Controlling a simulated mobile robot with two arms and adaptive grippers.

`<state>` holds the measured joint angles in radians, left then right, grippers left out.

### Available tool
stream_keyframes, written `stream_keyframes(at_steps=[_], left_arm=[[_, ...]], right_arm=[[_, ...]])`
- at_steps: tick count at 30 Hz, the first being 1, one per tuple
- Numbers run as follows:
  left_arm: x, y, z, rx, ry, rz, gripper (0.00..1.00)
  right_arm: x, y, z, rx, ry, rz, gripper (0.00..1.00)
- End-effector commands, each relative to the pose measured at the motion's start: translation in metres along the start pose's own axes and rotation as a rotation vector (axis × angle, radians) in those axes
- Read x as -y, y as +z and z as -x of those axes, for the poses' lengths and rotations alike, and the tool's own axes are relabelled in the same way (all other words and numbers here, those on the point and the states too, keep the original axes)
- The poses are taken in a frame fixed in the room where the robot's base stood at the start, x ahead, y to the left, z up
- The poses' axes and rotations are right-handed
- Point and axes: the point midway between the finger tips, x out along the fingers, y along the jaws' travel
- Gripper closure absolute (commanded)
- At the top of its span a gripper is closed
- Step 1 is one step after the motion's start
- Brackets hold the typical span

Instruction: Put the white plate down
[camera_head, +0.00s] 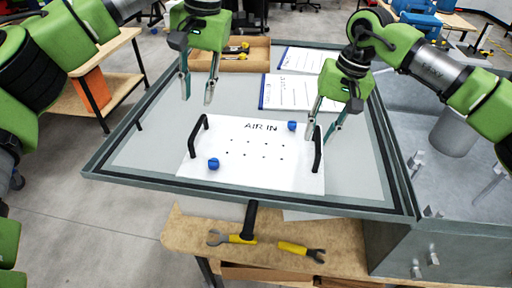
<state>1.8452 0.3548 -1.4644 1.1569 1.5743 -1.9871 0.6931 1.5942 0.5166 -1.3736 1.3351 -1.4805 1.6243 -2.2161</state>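The white plate (252,168) is marked AIR IN and appears to lie flat on the grey framed panel (140,145). It has a black handle at its left end (192,146), another at its right end (318,157), and two blue knobs (213,164). My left gripper (197,99) is open and empty, above the panel beyond the plate's left end. My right gripper (318,138) has its fingers apart at the top of the right handle. Whether they touch it is not clear.
Beyond the plate are printed sheets (284,92) and a wooden tray (238,62) with yellow-handled tools. In front, a wooden bench (190,232) holds a yellow-black wrench (300,251) and a hammer-like tool. A grey metal housing (455,215) stands at the right.

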Motion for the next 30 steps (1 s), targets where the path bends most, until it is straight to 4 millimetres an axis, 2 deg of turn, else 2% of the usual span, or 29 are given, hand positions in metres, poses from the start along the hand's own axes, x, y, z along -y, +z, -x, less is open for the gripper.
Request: stream_keyframes(at_steps=[9, 15, 20, 30], left_arm=[[0.000, 0.000, 0.000, 0.000, 0.000, 0.000, 0.74], [0.000, 0.000, 0.000, 0.000, 0.000, 0.000, 0.74], [0.000, 0.000, 0.000, 0.000, 0.001, 0.000, 0.74], [0.000, 0.000, 0.000, 0.000, 0.001, 0.000, 0.74]], right_arm=[[0.000, -0.001, 0.069, -0.004, -0.003, 0.000, 0.74], [0.000, -0.001, 0.097, -0.002, -0.002, -0.001, 0.74], [0.000, 0.000, 0.105, -0.001, -0.002, 0.000, 0.74], [0.000, 0.000, 0.105, -0.001, -0.002, 0.000, 0.74]])
